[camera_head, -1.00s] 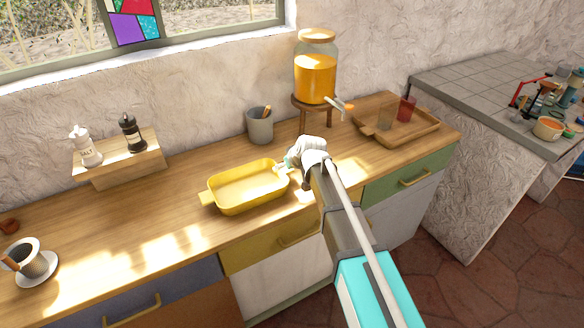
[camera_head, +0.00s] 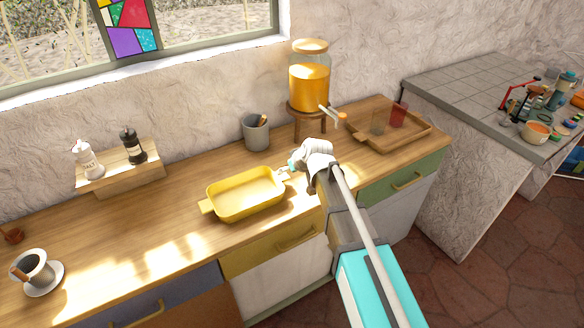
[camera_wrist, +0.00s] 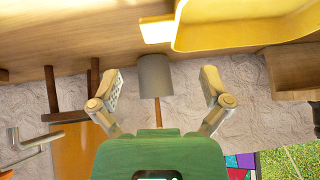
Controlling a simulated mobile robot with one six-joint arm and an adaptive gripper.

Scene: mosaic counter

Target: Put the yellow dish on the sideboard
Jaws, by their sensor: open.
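The yellow dish (camera_head: 244,196), a rectangular pan with a handle at each end, sits upright and empty on the sideboard (camera_head: 110,230), a long wooden-topped unit with coloured drawers. My gripper (camera_head: 291,166) is open and empty, close to the dish's right-hand handle and a little above the wood. In the wrist view, my open gripper (camera_wrist: 160,85) has nothing between its fingers. The yellow dish (camera_wrist: 245,35) is at the upper right there, apart from both fingers, with one handle pointing left.
A grey cup (camera_head: 256,132) and a juice dispenser (camera_head: 309,85) on a wooden stand are behind. A tray (camera_head: 412,133) with glasses is to the right. A shaker shelf (camera_head: 120,180) and a cup on a saucer (camera_head: 48,279) are to the left. A tiled counter (camera_head: 450,90) stands farther right.

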